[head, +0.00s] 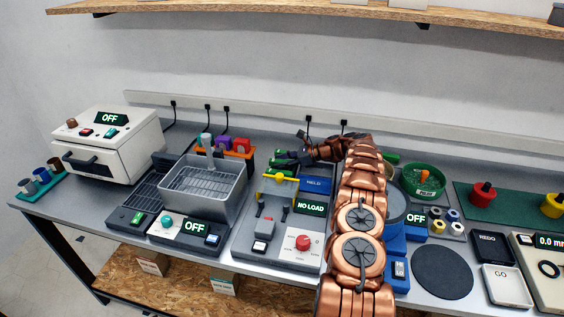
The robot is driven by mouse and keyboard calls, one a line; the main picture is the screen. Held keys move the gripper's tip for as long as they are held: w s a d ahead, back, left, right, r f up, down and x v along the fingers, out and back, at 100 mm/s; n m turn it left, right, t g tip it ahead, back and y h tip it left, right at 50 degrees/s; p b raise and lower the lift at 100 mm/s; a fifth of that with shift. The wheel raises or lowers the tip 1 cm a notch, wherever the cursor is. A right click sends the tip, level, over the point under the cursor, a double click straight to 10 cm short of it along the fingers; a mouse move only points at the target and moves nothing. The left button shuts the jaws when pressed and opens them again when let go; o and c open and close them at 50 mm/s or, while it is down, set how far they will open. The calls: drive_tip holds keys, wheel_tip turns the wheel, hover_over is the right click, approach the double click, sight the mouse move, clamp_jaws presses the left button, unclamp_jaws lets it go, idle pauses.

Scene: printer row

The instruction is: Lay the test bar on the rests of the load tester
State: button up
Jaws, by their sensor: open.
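The load tester (250,240) stands at the middle of the bench, a grey unit with a red knob and a display reading NO LOAD. A yellow bar-shaped piece (281,177) lies across its upper part; I cannot tell whether it is the test bar or part of the tester. My gripper (287,158) is open behind the yellow piece, small and dark against green parts. Whether anything lies between its fingers is unclear.
A wire-basket bath (203,187) with an OFF display stands left of the tester, with a white oven (108,143) farther left. Right of my arm are a green bowl (422,181), a dark round pad (442,272) and REDO and GO buttons. A wooden shelf (300,15) hangs above.

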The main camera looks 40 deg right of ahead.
drive_tip(key=shift+s+d, duration=0.1)
drive_tip(key=b+v, duration=0.2)
drive_tip(key=v, duration=0.4)
drive_tip(key=shift+s+d+r, duration=0.1)
drive_tip(key=shift+s+d, duration=0.1)
drive_tip(key=shift+d, duration=0.15)
drive_tip(key=shift+s+d+r, duration=0.2)
drive_tip(key=shift+s+d, duration=0.05)
drive_tip(key=shift+s, duration=0.05)
